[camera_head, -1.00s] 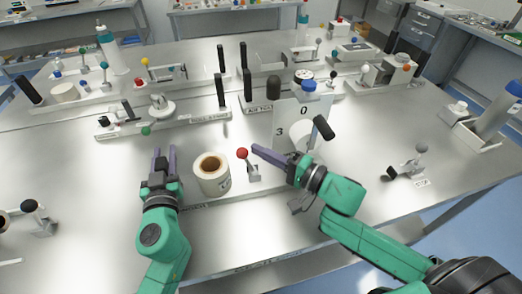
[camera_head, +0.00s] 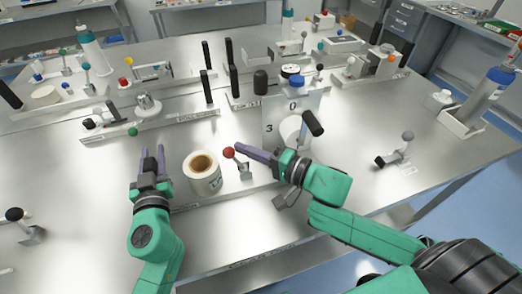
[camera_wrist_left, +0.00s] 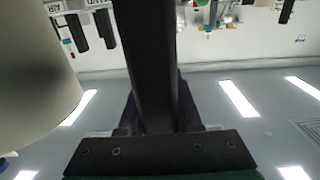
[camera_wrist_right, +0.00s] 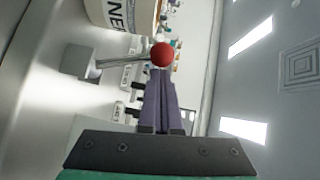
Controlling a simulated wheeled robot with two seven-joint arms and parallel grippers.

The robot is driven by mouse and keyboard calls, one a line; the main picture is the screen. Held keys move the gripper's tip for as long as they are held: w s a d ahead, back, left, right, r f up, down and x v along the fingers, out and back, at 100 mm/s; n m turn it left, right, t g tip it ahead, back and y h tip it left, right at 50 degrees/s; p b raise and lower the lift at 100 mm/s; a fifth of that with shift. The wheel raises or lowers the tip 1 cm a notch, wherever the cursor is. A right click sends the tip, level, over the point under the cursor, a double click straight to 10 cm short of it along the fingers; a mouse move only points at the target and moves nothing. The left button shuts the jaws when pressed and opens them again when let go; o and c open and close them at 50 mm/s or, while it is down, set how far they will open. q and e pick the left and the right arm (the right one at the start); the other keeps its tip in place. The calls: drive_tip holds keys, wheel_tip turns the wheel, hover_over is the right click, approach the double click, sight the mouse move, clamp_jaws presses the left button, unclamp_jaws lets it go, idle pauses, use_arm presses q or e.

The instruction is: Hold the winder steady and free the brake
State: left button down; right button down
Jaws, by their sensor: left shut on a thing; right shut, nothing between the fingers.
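The white winder roll (camera_head: 202,176) with a brown core stands on the bench between my grippers. A lever with a red ball knob (camera_head: 228,152) rises from a small grey base just right of it. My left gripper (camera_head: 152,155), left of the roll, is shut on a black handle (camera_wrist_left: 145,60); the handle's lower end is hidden. The roll fills the left edge of the left wrist view (camera_wrist_left: 30,80). My right gripper (camera_head: 240,148) is shut and empty, its tips close to the red knob. In the right wrist view the knob (camera_wrist_right: 161,54) sits just past the tips; contact is unclear.
A white panel (camera_head: 285,115) marked 0 and 3, with a black-gripped lever (camera_head: 312,123), stands behind my right gripper. Rails with black handles (camera_head: 207,86) line the back. A grey-knobbed lever (camera_head: 408,135) is at right. The front of the bench is mostly clear.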

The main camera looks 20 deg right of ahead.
use_arm(q)
drive_tip(key=shift+f, duration=0.55)
use_arm(e)
drive_tip(key=v, duration=1)
use_arm(q)
drive_tip(key=shift+a+r, duration=0.1)
drive_tip(key=shift+r, duration=0.3)
use_arm(e)
drive_tip(key=shift+w+d, duration=0.1)
use_arm(q)
drive_tip(key=c, duration=0.5)
unclamp_jaws()
drive_tip(key=shift+w+a, duration=0.1)
drive_tip(key=shift+w, duration=0.1)
use_arm(e)
drive_tip(key=shift+w+a, duration=0.2)
use_arm(q)
drive_tip(key=shift+s+r, duration=0.1)
drive_tip(key=shift+s, duration=0.4)
drive_tip(key=s, duration=1.1)
use_arm(e)
drive_tip(key=shift+d, duration=0.1)
